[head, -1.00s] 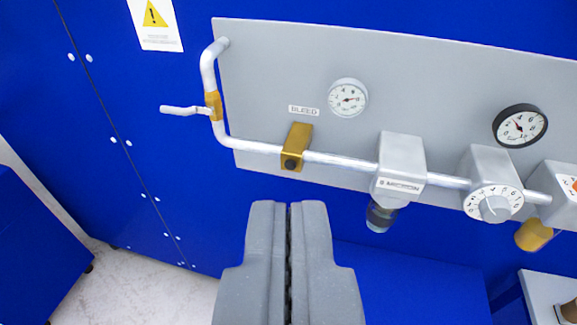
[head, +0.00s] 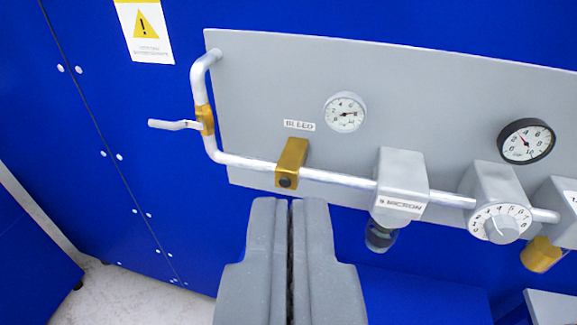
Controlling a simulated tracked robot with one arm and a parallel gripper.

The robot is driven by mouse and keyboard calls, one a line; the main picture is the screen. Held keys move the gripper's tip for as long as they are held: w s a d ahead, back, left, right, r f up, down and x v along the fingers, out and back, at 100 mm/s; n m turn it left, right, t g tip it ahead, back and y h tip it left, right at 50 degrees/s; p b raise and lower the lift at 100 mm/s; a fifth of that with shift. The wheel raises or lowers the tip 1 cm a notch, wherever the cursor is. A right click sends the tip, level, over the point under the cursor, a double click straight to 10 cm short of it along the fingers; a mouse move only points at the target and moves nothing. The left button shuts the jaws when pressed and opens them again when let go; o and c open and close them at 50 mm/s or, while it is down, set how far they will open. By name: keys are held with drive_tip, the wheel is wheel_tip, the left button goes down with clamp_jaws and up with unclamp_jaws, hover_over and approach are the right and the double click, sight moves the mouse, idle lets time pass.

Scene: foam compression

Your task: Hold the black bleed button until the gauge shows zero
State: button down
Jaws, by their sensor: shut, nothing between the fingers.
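The black bleed button (head: 285,182) sits on the lower front of a brass block (head: 292,160) on the silver pipe, under a label reading BLEED (head: 299,125). A small white gauge (head: 345,112) is to the upper right of the block; its needle points to the right, and its numbers are too small to read surely. My gripper (head: 289,200) is shut and empty. Its fingertips appear just below the button in the picture; they do not cover it, and I cannot tell the gap in depth.
A lever valve (head: 205,120) is on the pipe at left. A filter housing marked MICRON (head: 401,180), a regulator dial (head: 495,222) and a black-rimmed gauge (head: 526,141) are to the right. The grey panel (head: 430,100) stands against blue cabinets.

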drive_tip(key=w+d+f+t+b, duration=0.25)
drive_tip(key=w+f, duration=0.45)
drive_tip(key=w, duration=0.4)
drive_tip(key=w+a+f+n+t+y+b, duration=0.1)
drive_tip(key=w+a+f+t+y+b, duration=0.1)
drive_tip(key=f, duration=0.5)
drive_tip(key=w+a+f+n+t+y+b, duration=0.1)
drive_tip(key=w+f+y+b, duration=0.1)
drive_tip(key=f, duration=0.4)
drive_tip(key=w+a+f+n+t+y+b, duration=0.1)
drive_tip(key=w+a+f+t+y+b, duration=0.1)
drive_tip(key=f, duration=0.5)
drive_tip(key=shift+a+f+t+y+b, duration=0.35)
drive_tip(key=shift+y+b, duration=0.15)
drive_tip(key=shift+y, duration=0.1)
drive_tip(key=shift+w+r, duration=0.1)
drive_tip(key=shift+w, duration=0.1)
drive_tip(key=p, duration=0.2)
approach(285, 182)
drive_tip(key=shift+w+a+r, duration=1.45)
drive_tip(key=shift+w+r, duration=0.4)
drive_tip(key=shift+r, duration=0.3)
drive_tip(key=shift+w, duration=0.1)
